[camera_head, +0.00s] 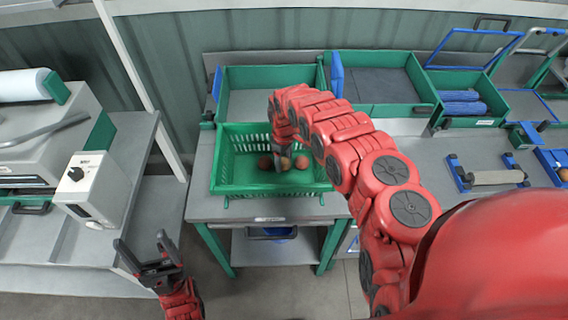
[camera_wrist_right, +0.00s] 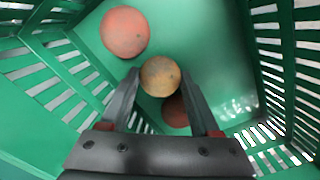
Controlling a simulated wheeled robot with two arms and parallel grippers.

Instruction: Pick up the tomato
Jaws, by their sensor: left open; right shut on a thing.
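An orange-yellow tomato (camera_wrist_right: 160,76) is between the fingertips of my right gripper (camera_wrist_right: 158,88), which is shut on it inside the green crate. A larger red tomato (camera_wrist_right: 125,32) lies on the crate floor to its left in the wrist view. A darker red tomato (camera_wrist_right: 175,110) is partly hidden beneath the held one. In the head view, the tomatoes show around the right gripper (camera_head: 283,158), with one red tomato (camera_head: 302,162) at its right. My left gripper (camera_head: 150,256) is open and empty, low at the left, away from the crate.
The slatted green crate (camera_head: 228,187) stands on a grey table, and its walls surround my right gripper. Green-edged trays (camera_head: 262,76) stand behind it. A white machine (camera_head: 95,190) is at the left. Open floor lies between the tables.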

